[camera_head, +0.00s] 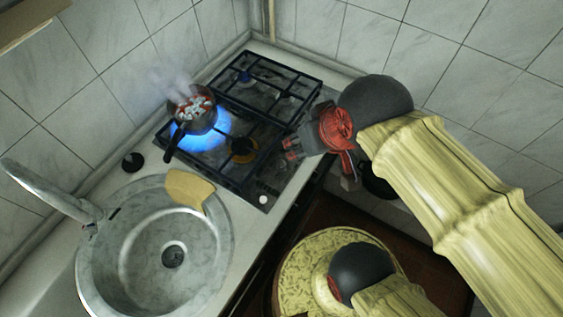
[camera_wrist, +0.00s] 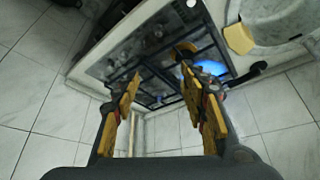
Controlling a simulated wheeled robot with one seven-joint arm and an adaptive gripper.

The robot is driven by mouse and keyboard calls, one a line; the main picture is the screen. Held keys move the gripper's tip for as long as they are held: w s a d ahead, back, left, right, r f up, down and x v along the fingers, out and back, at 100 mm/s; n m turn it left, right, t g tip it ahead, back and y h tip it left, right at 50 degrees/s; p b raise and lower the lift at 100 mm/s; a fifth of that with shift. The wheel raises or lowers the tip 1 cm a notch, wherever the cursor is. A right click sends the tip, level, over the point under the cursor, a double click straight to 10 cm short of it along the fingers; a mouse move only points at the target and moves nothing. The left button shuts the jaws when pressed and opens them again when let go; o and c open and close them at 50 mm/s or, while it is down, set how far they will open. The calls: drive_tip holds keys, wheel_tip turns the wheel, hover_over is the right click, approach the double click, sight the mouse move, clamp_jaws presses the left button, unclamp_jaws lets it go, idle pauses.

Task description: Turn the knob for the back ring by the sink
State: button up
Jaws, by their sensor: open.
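The gas hob (camera_head: 262,120) stands to the right of the sink. A small dark pan (camera_head: 198,117) with red and white contents steams on the back ring by the sink, over a blue flame (camera_head: 207,138). One small pale knob (camera_head: 263,199) shows at the hob's front corner near the sink; it also shows at the top edge of the wrist view (camera_wrist: 191,4). Other knobs are hidden or too small to tell. My gripper (camera_head: 290,148) is open and empty, over the hob's front edge, right of and apart from that knob. In the wrist view its fingers (camera_wrist: 162,68) are spread.
The round sink (camera_head: 100,268) with its tap (camera_head: 45,190) is at left. A tan cloth or sponge (camera_head: 189,190) lies on its rim by the hob. A black round object (camera_head: 132,162) lies behind the sink. The pan's handle (camera_head: 175,143) points toward the sink. Tiled walls close the back.

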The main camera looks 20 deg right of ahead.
drive_tip(key=n+g+h+p, duration=0.2)
drive_tip(key=n+g+h, duration=0.35)
drive_tip(key=n, duration=1.05)
approach(281, 162)
drive_tip(key=d, duration=0.1)
drive_tip(key=shift+g+y, duration=0.45)
drive_tip(key=shift+w+b+x, duration=0.15)
drive_tip(key=shift+b+x, duration=0.45)
drive_tip(key=shift+x, duration=1.6)
drive_tip(key=shift+w+b+x, duration=0.15)
drive_tip(key=shift+b+x, duration=0.4)
drive_tip(key=shift+x, duration=1.65)
drive_tip(key=shift+a, duration=0.1)
drive_tip(key=shift+c, duration=0.6)
clamp_jaws()
